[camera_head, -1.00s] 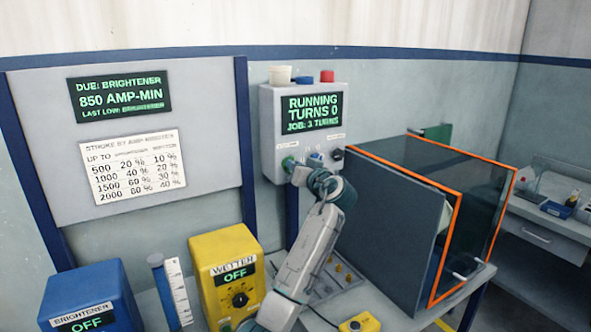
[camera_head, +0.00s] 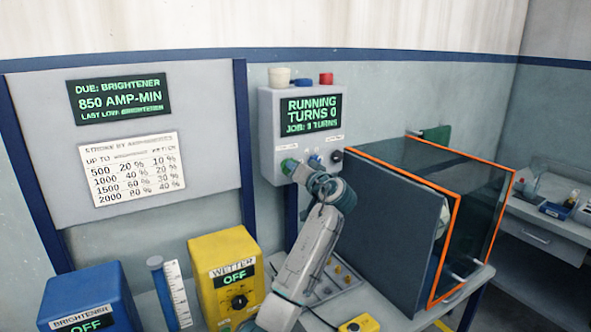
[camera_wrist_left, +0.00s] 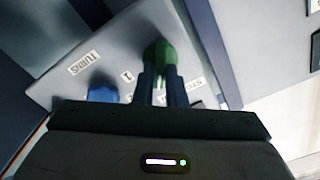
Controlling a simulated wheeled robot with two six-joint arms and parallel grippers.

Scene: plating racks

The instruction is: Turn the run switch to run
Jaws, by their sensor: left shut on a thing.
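The grey control box (camera_head: 268,130) on the wall has a lit screen (camera_head: 311,115) reading "RUNNING TURNS 0", with a job line below it. A green knob (camera_head: 288,165) sits at the lower left of its face. My left gripper (camera_wrist_left: 158,85) is shut on the green knob, which also shows in the left wrist view (camera_wrist_left: 160,50). A label partly hidden behind the fingers starts with "STO". My left wrist covers part of the box's lower edge in the head view. The right gripper is not in view.
A blue knob (camera_head: 314,161) and a black knob (camera_head: 336,156) sit right of the green one. A dark panel and orange-edged glass enclosure (camera_head: 459,230) stand close on the right. A yellow wetter box (camera_head: 222,262) and blue brightener box (camera_head: 88,290) stand lower left.

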